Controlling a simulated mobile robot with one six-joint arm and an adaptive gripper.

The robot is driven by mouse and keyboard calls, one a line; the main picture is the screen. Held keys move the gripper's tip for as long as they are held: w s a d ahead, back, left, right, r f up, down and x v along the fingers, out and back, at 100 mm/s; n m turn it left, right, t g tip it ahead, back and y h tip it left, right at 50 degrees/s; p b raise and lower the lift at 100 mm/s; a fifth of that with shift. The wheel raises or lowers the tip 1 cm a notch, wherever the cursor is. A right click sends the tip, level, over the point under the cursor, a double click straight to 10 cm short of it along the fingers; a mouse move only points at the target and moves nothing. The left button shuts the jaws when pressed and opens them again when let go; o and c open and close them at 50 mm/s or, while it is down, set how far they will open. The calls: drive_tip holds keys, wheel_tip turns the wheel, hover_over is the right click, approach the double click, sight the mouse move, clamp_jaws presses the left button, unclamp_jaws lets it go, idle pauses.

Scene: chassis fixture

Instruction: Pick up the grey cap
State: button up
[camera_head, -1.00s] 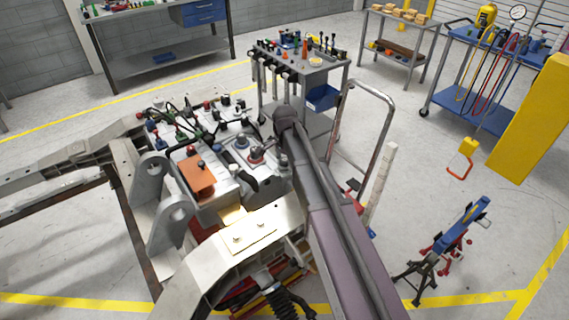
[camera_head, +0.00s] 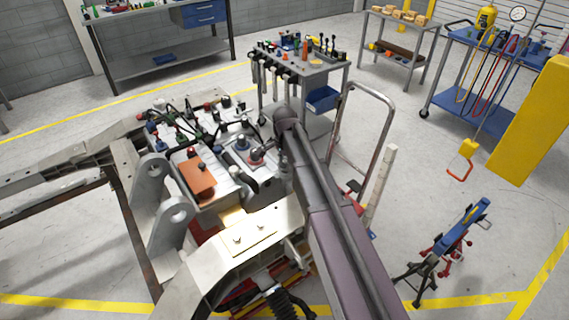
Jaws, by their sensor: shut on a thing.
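My gripper (camera_head: 265,149) is small in view at the end of my dark arm, over the chassis fixture (camera_head: 253,229). It is partly hidden by my wrist. It is shut on what looks like the grey cap (camera_head: 256,156), a small round grey piece with a reddish part near it. The contact between fingers and cap is too small to see clearly. I cannot tell whether the cap is clear of the surface below it. Another round grey piece with blue (camera_head: 241,142) stands just to the left.
An orange block (camera_head: 197,177) and several hoses and fittings (camera_head: 185,120) crowd the fixture around my gripper. A grey lug bracket (camera_head: 165,215) rises at the left. A tool cart (camera_head: 310,72) and a hand-truck frame (camera_head: 385,120) stand behind.

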sight(285, 161)
drive_tip(key=shift+r+p, duration=1.45)
drive_tip(key=shift+r, duration=0.2)
drive_tip(key=shift+s+r+p, duration=0.2)
drive_tip(key=shift+r+p, duration=0.15)
drive_tip(key=s+d, duration=0.1)
drive_tip(key=s, duration=0.4)
drive_tip(key=s+d, duration=0.2)
drive_tip(key=s, duration=0.3)
drive_tip(key=s+d+r+p, duration=0.1)
drive_tip(key=s, duration=0.4)
drive_tip(key=shift+d, duration=0.2)
